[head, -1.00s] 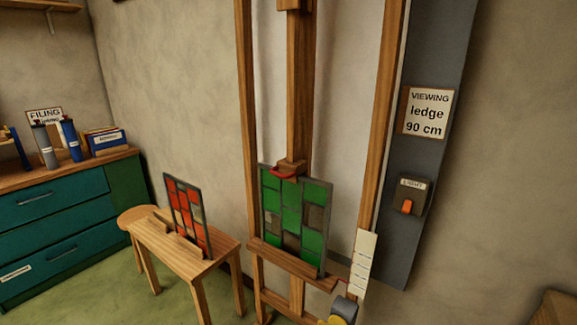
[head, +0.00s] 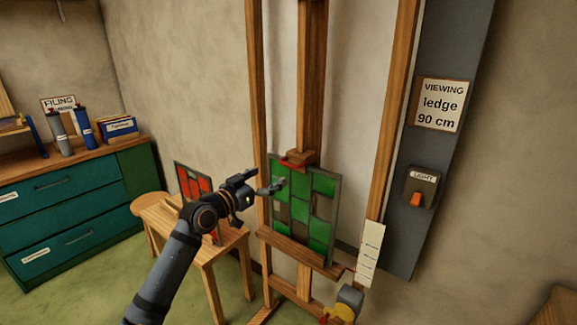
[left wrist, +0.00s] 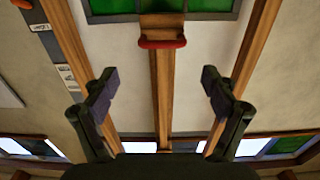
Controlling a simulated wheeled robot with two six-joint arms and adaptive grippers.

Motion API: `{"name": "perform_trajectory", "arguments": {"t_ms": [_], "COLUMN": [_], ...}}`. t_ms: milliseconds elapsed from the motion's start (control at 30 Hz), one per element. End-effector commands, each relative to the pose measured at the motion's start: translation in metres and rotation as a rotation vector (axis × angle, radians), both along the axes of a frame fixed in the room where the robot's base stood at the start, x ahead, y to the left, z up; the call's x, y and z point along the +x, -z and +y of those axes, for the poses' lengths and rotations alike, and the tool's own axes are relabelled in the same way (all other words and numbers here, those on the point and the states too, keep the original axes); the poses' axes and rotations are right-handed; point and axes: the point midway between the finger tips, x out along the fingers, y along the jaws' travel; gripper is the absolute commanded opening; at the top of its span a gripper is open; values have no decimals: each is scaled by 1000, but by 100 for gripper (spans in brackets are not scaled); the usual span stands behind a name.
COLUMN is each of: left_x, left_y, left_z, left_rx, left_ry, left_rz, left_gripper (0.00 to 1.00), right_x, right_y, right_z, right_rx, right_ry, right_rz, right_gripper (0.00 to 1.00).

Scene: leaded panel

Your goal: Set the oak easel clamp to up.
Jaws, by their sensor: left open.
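The oak easel clamp (head: 301,157) is a wooden block with a red strip on the easel's central post, low at the top edge of a green leaded panel (head: 322,205). In the left wrist view the clamp's red strip (left wrist: 162,43) shows upper middle, beside the panel's edge (left wrist: 110,8). My left gripper (head: 268,180) is open and empty, in front of the panel's left side, left of and slightly below the clamp in the head view. Its two spread fingers (left wrist: 158,88) show in the left wrist view with the post between them. My right gripper is not in view.
The panel stands on the easel ledge (head: 290,246). A red panel (head: 190,180) stands on a small wooden bench (head: 232,240), partly hidden by my left arm. A grey column with a light switch (head: 420,187) stands at the right. A teal cabinet (head: 70,215) is at the left.

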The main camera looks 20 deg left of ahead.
Motion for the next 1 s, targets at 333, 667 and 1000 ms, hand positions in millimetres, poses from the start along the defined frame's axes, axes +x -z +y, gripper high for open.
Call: {"name": "perform_trajectory", "arguments": {"t_ms": [333, 667, 1000], "left_x": [53, 96, 99], "left_y": [-3, 1, 2], "left_z": [-20, -34, -35], "left_rx": [-8, -4, -1], "left_ry": [0, -2, -3], "left_rz": [4, 4, 3], "left_gripper": [86, 86, 79], "right_x": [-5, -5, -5], "right_y": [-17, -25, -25], "right_z": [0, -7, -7], "right_rx": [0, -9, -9], "right_ry": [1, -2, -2], "right_rz": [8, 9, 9], "right_gripper": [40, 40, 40]}}
